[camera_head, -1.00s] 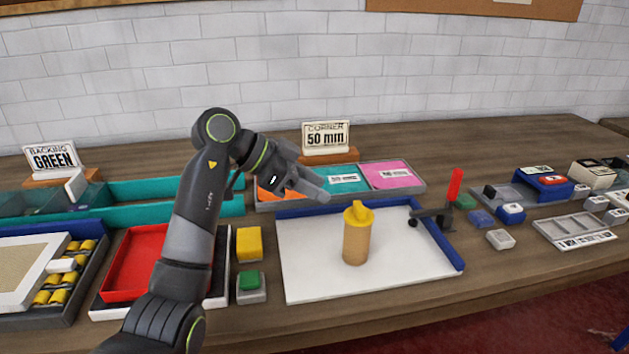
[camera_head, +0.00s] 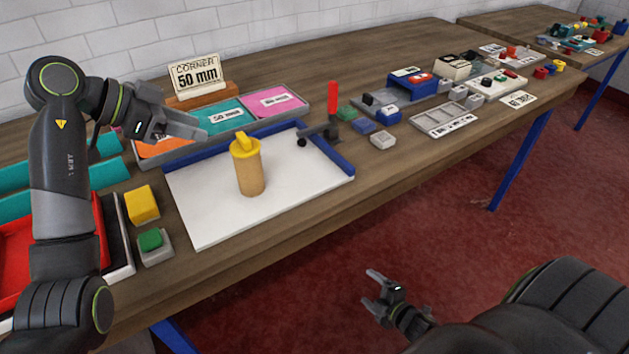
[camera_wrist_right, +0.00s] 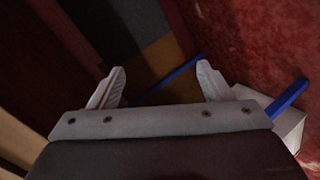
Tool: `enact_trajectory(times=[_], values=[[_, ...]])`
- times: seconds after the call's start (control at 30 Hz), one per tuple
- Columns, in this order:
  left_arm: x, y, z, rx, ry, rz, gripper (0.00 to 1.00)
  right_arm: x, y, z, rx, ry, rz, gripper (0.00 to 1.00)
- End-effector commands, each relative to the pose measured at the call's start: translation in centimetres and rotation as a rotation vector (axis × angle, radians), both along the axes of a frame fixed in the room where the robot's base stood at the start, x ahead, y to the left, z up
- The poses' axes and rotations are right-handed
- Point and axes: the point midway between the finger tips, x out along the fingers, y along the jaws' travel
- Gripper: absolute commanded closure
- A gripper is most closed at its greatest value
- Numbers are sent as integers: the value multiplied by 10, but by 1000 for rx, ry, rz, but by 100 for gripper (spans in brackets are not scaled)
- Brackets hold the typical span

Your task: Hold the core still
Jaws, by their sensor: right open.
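The core looks to be the tan cylinder (camera_head: 250,178) with a yellow top (camera_head: 244,145), standing upright on the white board (camera_head: 205,215) in the head view. My left gripper (camera_head: 203,133) is behind and to the left of it, apart from it. Its fingers overlap from this angle, so whether they are open is unclear. My right gripper (camera_head: 369,287) is open and empty over the red floor, in front of the table and far from the cylinder. Its two spread fingers also show in the right wrist view (camera_wrist_right: 161,69), with nothing between them.
A blue fence (camera_head: 330,155) edges the board's back and right side, with a red-handled clamp (camera_head: 332,105) at its corner. A yellow block (camera_head: 142,204) and a green button (camera_head: 150,239) lie left of the board. Small blocks and trays stand to the right.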

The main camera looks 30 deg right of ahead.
Motion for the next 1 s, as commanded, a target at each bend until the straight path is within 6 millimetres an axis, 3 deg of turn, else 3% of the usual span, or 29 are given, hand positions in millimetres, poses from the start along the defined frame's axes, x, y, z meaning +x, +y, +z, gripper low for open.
enact_trajectory(times=[0.03, 0.1, 0.23, 0.37, 0.5, 0.73, 1.0], values=[[0, 0, 0, 0, 0, 0, 64, 16, 3, 28, -73, -77, 86, 27], [0, 0, 0, 0, 0, 0, 64, 34, 13, 66, -182, -182, 205, 27], [0, 0, 0, 0, 0, 0, 64, 54, 40, 135, -400, -387, 432, 27], [0, 0, 0, 0, 0, 0, 64, 57, 73, 199, -632, -596, 655, 27], [0, 0, 0, 0, 0, 0, 64, 42, 113, 255, -883, -822, 884, 27], [0, 0, 0, 0, 0, 0, 64, 18, 163, 324, -1348, -1130, 1189, 27], [0, 0, 0, 0, 0, 0, 64, 30, 178, 353, -1625, -1062, 1315, 27]])
